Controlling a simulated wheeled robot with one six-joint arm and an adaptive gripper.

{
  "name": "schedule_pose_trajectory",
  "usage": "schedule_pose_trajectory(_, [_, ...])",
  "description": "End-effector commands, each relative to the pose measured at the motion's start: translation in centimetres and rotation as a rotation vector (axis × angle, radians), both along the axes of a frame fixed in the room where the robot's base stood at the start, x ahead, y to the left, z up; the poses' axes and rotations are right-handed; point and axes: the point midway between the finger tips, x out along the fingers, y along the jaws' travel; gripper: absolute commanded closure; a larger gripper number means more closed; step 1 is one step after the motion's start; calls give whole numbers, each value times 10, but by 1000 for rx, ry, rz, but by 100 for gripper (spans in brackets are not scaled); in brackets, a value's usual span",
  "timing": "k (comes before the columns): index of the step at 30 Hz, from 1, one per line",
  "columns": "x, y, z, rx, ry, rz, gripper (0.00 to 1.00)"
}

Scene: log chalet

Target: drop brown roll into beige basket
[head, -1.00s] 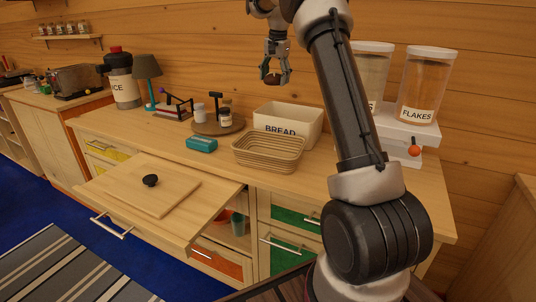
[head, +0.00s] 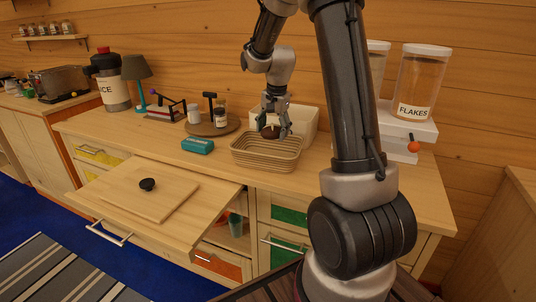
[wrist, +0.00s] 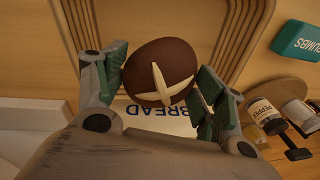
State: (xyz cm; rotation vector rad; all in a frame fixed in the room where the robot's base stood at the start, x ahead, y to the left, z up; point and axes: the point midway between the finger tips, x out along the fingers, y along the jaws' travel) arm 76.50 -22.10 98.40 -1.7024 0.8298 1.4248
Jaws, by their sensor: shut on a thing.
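The brown roll (wrist: 160,70), dark with a pale cross on top, is held between the fingers of my gripper (wrist: 158,88) in the wrist view. In the head view my gripper (head: 272,128) is shut on the roll (head: 270,132) above the back part of the beige basket (head: 262,160).
The white BREAD bin (head: 302,122) stands right behind the basket. A teal box (head: 197,145) and a round wooden tray (head: 205,128) with jars are to the left. Cereal dispensers (head: 422,85) stand at the right. A pull-out board (head: 150,190) juts out at the front left.

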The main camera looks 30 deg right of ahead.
Motion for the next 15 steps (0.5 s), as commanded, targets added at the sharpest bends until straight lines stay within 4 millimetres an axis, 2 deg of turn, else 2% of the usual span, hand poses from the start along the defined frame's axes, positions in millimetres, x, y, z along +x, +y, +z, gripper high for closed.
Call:
schedule_pose_trajectory(6, [0,0,-23,0,0,0,54])
schedule_pose_trajectory(15, [0,0,-31,0,-1,0,54])
